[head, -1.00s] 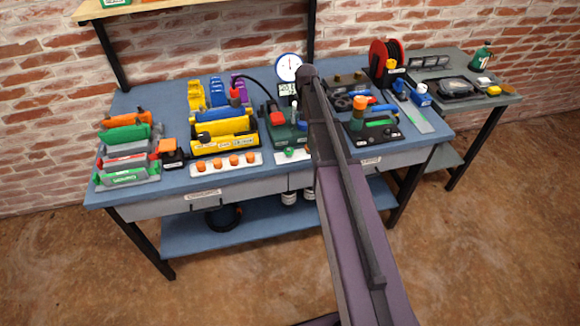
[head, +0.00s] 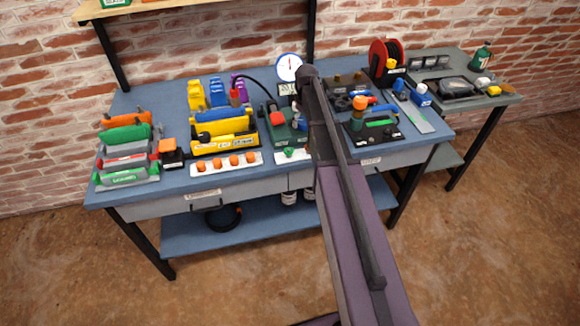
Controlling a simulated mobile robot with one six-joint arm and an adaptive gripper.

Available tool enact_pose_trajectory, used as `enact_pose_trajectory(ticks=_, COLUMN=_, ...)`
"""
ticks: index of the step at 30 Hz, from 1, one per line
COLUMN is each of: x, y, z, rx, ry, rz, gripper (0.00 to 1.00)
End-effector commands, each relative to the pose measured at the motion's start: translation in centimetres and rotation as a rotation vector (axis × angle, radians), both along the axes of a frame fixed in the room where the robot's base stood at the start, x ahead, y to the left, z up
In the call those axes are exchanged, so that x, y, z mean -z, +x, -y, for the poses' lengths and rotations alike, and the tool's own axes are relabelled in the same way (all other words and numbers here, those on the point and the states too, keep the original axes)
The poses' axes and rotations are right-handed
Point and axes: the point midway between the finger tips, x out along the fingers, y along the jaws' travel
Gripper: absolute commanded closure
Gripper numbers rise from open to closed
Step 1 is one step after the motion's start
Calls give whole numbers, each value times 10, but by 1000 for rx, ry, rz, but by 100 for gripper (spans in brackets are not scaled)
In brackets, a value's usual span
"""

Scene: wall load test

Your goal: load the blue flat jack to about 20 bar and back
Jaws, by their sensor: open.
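A blue flat piece (head: 218,115), which looks like the blue flat jack, lies in a yellow holder (head: 224,143) on the blue bench. A red fitting (head: 235,97) stands behind it, with a black hose (head: 262,84) arching right towards the gauge. A green pump unit with a red knob (head: 277,118) stands right of the holder. A round white dial gauge (head: 289,67) rises behind it above a small display (head: 287,89). The gauge needle looks near upright; its reading is too small to tell. My arm crosses in front of the pump's right side. My gripper is hidden behind it.
Green, grey and orange pieces stand in a rack (head: 127,177) at the left. A white strip with orange knobs (head: 226,163) lies at the front edge. A black tray with orange and green parts (head: 372,132) and a red reel (head: 386,62) stand at the right.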

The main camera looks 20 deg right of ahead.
Motion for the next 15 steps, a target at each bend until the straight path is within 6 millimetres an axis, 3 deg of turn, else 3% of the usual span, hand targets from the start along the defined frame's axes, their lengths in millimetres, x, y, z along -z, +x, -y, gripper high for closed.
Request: enact_pose_trajectory(ticks=15, x=0, y=0, z=0, rx=-339, ry=0, rz=0, gripper=0)
